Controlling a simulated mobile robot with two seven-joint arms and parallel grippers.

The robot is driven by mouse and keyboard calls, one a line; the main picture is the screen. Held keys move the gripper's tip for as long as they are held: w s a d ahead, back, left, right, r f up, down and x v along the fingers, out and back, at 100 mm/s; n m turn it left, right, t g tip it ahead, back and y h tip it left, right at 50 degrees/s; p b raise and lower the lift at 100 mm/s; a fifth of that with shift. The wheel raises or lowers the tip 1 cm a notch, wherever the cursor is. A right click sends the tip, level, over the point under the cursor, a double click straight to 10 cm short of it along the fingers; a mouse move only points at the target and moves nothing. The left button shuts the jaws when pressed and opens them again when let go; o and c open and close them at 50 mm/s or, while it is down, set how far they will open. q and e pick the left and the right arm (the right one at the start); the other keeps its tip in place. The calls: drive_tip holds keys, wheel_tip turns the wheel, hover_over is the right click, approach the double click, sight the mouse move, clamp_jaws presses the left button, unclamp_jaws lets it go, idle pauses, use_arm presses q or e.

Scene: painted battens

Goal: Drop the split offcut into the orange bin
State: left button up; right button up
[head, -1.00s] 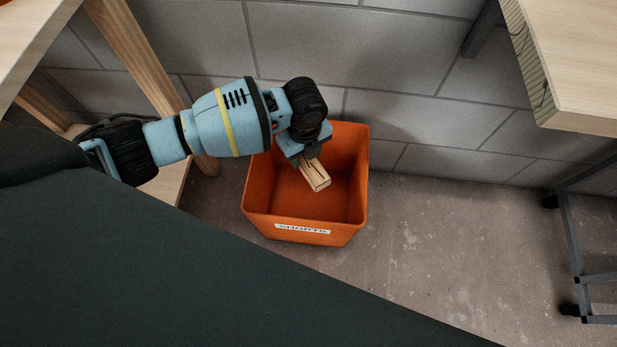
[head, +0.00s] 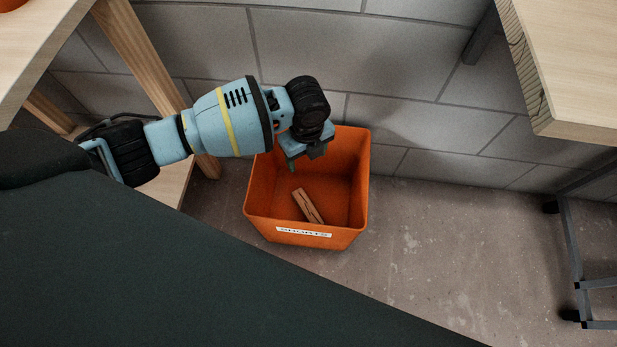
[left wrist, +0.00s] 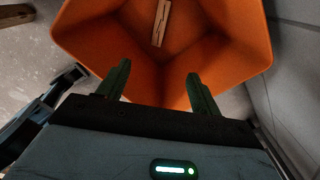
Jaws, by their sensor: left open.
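The split offcut (head: 308,206), a short pale wood piece with a dark crack along it, lies inside the orange bin (head: 302,238). It also shows in the left wrist view (left wrist: 161,22), on the floor of the bin (left wrist: 90,40). My left gripper (head: 308,160) is above the bin's back left part, apart from the offcut. In the left wrist view its two fingers (left wrist: 160,84) are spread with nothing between them. My right gripper is not in view.
A wooden bench (head: 40,40) with a wooden leg (head: 150,65) stands at the left. A pale worktop (head: 575,70) is at the upper right, with a grey metal frame (head: 575,255) below. A block wall (head: 400,60) is behind the bin. The concrete floor (head: 450,240) right of the bin is clear.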

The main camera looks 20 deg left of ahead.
use_arm(q)
wheel_tip(320, 180, up, 6)
drive_tip(key=shift+f+p, duration=0.1)
drive_tip(key=shift+p, duration=0.85)
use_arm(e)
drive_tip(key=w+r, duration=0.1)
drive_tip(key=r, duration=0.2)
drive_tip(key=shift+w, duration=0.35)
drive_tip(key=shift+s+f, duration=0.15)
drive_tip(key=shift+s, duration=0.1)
